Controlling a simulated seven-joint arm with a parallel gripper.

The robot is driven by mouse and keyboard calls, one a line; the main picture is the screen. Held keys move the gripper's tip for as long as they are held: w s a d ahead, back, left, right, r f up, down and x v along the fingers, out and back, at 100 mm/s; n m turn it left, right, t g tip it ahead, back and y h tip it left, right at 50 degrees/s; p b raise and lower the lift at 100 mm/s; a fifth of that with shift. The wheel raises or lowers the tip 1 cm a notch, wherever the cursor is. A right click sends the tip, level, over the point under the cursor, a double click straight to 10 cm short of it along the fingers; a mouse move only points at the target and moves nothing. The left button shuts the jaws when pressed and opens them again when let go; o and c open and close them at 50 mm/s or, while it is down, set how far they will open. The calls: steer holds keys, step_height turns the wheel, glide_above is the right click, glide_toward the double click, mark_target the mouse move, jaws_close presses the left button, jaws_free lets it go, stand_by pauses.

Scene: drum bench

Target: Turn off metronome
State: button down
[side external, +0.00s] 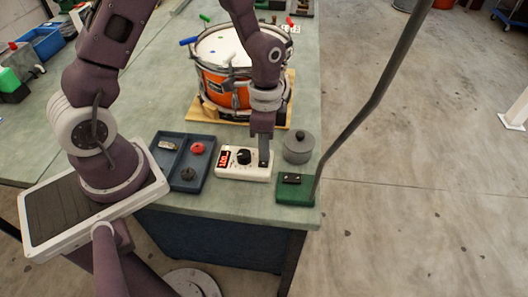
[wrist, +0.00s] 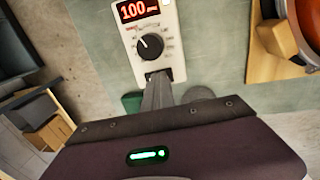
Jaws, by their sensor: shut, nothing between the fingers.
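The metronome (side external: 232,171) is a white box near the front edge of the bench, with a lit red display and a black knob. In the wrist view the metronome (wrist: 163,48) shows "100" on its display (wrist: 138,10), and the knob (wrist: 149,46) has a white pointer line and marks around it. My gripper (side external: 263,164) is shut and points down over the metronome's right end. In the wrist view my gripper's fingertips (wrist: 158,80) are at the end of the box below the knob, over a small dark part there. I cannot tell whether they touch it.
A blue tray (side external: 171,181) with small parts stands left of the metronome. A grey lidded pot (side external: 297,147) and a green block (side external: 295,195) with a dark pole are close on the right. An orange drum (side external: 222,88) stands behind on a wooden board.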

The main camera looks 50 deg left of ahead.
steer(key=shift+r, duration=0.15)
step_height(320, 180, up, 14)
steer(key=w+a, duration=0.1)
steer(key=shift+w, duration=0.15)
stand_by(0.3)
steer(key=shift+a, duration=0.1)
steer(key=shift+s+d, duration=0.5)
steer(key=f, duration=0.9)
steer(key=s+d+f, duration=0.1)
steer(key=f, duration=0.4)
steer(key=shift+s+d, duration=0.1)
